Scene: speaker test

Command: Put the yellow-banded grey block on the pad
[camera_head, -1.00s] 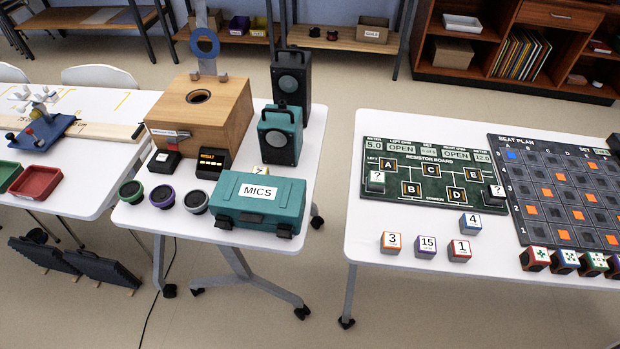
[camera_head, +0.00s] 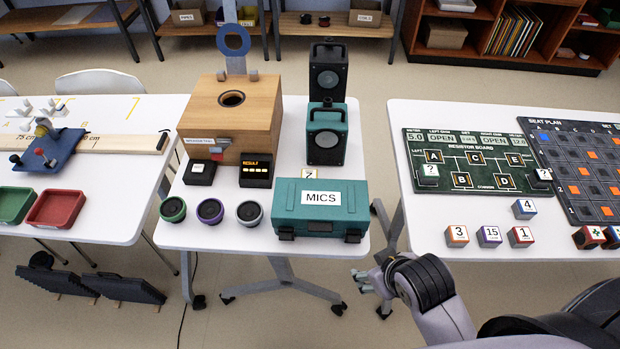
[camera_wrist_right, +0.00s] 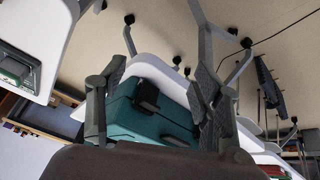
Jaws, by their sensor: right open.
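A small block with a yellowish edge and a dark mark on its pale top (camera_head: 310,172) stands on the middle table behind the teal MICS case (camera_head: 348,194). The case hides its lower part, so I cannot make out a grey body. I cannot tell for sure which thing is the pad; a low black unit with a white label (camera_head: 200,172) stands before the wooden box. My right gripper (camera_head: 364,281) is open and empty, in front of the middle table's right corner. In the wrist view, the teal case (camera_wrist_right: 150,112) shows beyond the open fingers. My left gripper is out of view.
A wooden box (camera_head: 205,102), a teal speaker (camera_head: 326,120) and a black speaker (camera_head: 328,55) stand behind. Three round pieces, one a green-rimmed piece (camera_head: 173,210), line the front left. Numbered blocks, including block 3 (camera_head: 457,236), sit on the right table.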

